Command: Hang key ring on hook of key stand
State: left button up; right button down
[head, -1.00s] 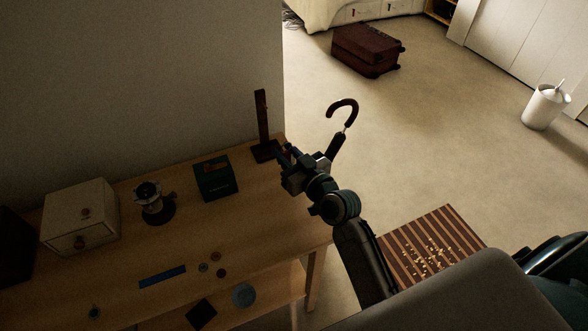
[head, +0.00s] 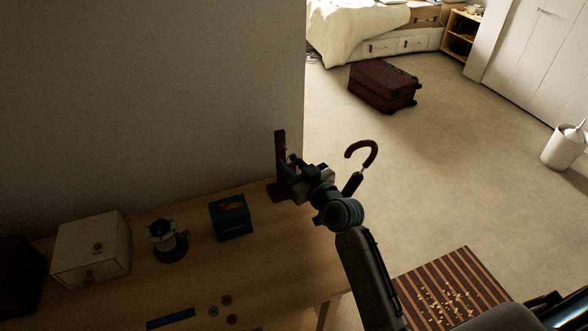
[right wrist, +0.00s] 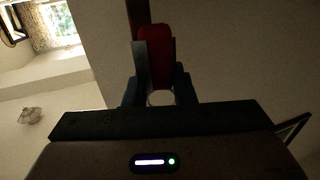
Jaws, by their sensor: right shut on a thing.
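The key stand is a dark upright post (head: 280,148) on a dark base at the far right end of the wooden table. My right gripper (head: 289,172) is at the post, overlapping it in the head view. In the right wrist view, my right gripper (right wrist: 157,78) is shut on a red piece (right wrist: 155,50), which looks like the fob of the key ring. Part of the dark post (right wrist: 138,14) shows behind it. The ring itself, the keys and the hook cannot be made out. My left gripper is not in view.
A green box (head: 231,218), a small dark-based device (head: 168,242) and a beige drawer box (head: 92,248) stand on the table (head: 275,252) left of the stand. An umbrella handle (head: 364,150) rises just right of my right gripper. A maroon suitcase (head: 384,87) lies on the floor.

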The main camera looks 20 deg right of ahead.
aim_at(277, 147)
jog(key=shift+w+a+f+b, duration=0.15)
jog(key=shift+w+b, duration=0.15)
jog(key=shift+w, duration=1.75)
jog(key=shift+w+f, duration=0.2)
jog(key=shift+w, duration=0.05)
jog(key=shift+b, duration=0.75)
jog(key=shift+r, duration=0.15)
jog(key=c, duration=1.4)
grip_release()
jog(key=shift+o, duration=1.4)
jog(key=shift+a+r, duration=0.1)
jog(key=shift+r, duration=0.05)
